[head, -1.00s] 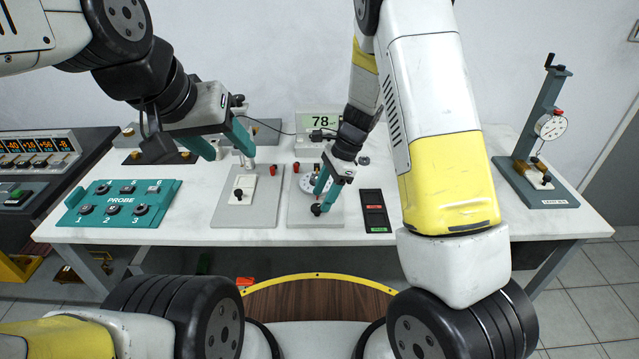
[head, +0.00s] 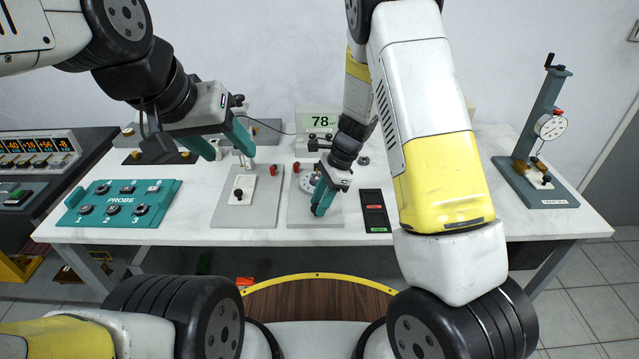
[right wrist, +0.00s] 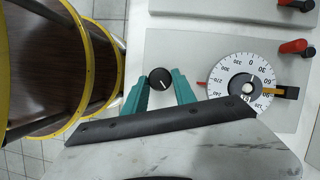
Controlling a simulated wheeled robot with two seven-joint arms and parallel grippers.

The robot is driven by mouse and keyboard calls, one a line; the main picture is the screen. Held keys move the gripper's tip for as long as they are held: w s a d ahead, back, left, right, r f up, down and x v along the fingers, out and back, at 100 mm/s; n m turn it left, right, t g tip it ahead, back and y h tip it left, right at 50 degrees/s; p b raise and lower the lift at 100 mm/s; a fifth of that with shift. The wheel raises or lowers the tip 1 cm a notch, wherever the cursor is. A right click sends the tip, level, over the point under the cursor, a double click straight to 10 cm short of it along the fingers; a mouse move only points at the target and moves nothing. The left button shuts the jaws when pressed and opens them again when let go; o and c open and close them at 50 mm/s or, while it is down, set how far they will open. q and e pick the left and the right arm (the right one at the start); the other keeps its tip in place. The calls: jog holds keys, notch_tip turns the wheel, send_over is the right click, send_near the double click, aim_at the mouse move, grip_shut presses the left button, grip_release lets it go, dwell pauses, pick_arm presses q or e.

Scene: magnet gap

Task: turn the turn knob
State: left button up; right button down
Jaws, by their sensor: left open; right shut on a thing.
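The turn knob (right wrist: 160,78) is a small black round knob with a white line, on a grey plate (right wrist: 190,48). In the right wrist view it sits between the teal fingertips of my right gripper (right wrist: 160,86), which is shut on it. In the head view my right gripper (head: 319,207) points down at the front of the plate and hides the knob. A white round dial (right wrist: 240,92) with numbers and a red pointer is beside the knob; it is partly hidden in the head view (head: 307,184). My left gripper (head: 230,152) is open and empty above the plate to the left.
A black panel with red and green buttons (head: 375,211) is right of the plate. A teal probe box (head: 122,204) lies left, and a gauge stand (head: 540,140) stands at the right. The table's right part is mostly clear.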

jog(key=shift+n, duration=0.3)
jog(key=n, duration=0.1)
jog(key=n+g, duration=0.1)
jog(key=n, duration=0.1)
jog(key=shift+w+g+h, duration=0.2)
jog(key=shift+g+h, duration=0.1)
jog(key=shift+w+a+n+g+h, duration=0.1)
jog(key=shift+n+g+h, duration=0.2)
jog(key=shift+n, duration=0.95)
jog(key=shift+a+n+g+h, duration=0.15)
jog(key=shift+n+h, duration=0.25)
jog(key=shift+n, duration=0.85)
jog(key=c, duration=1)
grip_release()
jog(key=shift+r, duration=0.1)
jog(key=v, duration=0.7)
jog(key=shift+w+d+r, duration=0.1)
jog(key=shift+w+r, duration=0.1)
jog(key=shift+r, duration=0.1)
